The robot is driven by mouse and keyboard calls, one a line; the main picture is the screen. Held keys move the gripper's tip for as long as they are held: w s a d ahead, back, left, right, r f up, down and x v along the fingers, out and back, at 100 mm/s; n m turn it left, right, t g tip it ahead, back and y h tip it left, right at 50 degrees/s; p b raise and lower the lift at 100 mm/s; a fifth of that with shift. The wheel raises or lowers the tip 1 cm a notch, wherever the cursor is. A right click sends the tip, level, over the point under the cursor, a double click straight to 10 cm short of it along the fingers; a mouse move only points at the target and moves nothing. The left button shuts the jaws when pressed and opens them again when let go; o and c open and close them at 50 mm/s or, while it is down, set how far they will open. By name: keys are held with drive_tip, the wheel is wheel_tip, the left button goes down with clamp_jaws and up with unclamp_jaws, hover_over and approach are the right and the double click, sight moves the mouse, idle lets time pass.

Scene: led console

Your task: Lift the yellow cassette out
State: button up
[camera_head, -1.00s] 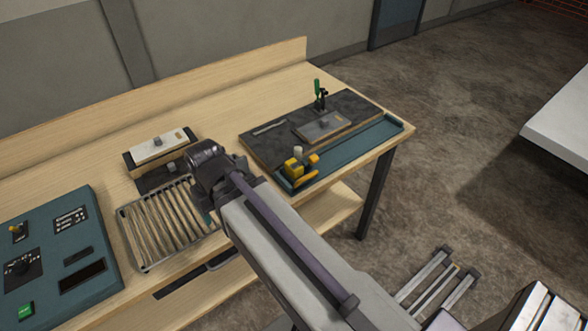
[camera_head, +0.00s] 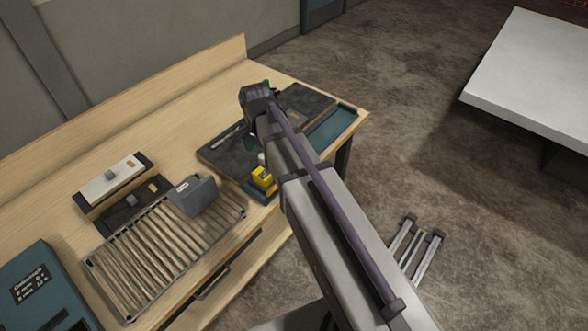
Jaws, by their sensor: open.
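A small yellow block (camera_head: 263,177) sits at the near left end of the teal tray (camera_head: 331,124), with a pale knob beside it. It is the only clearly yellow thing in view, but too small to confirm as the cassette. My gripper (camera_head: 249,143) is over the dark work plate (camera_head: 215,158), behind and left of the yellow block and apart from it. Its fingers are small, dark and mostly hidden under my wrist; it appears open with nothing visible in it. My arm covers much of the plate and the clamp, whose green handle barely shows.
A grey box (camera_head: 192,195) with a white label stands on the slatted rack (camera_head: 160,250). A white-topped block (camera_head: 112,180) stands behind the rack. A teal console (camera_head: 45,290) is at lower left. A white table (camera_head: 530,80) stands at right, across open floor.

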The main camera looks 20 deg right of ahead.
sight(262, 173)
drive_tip(key=shift+s+a+f+m, duration=0.1)
drive_tip(key=shift+a+m, duration=0.2)
drive_tip(key=shift+m, duration=0.3)
wheel_tip(262, 173, down, 11)
drive_tip(key=b, duration=1.1)
drive_tip(key=shift+r, duration=0.2)
drive_tip(key=c, duration=0.7)
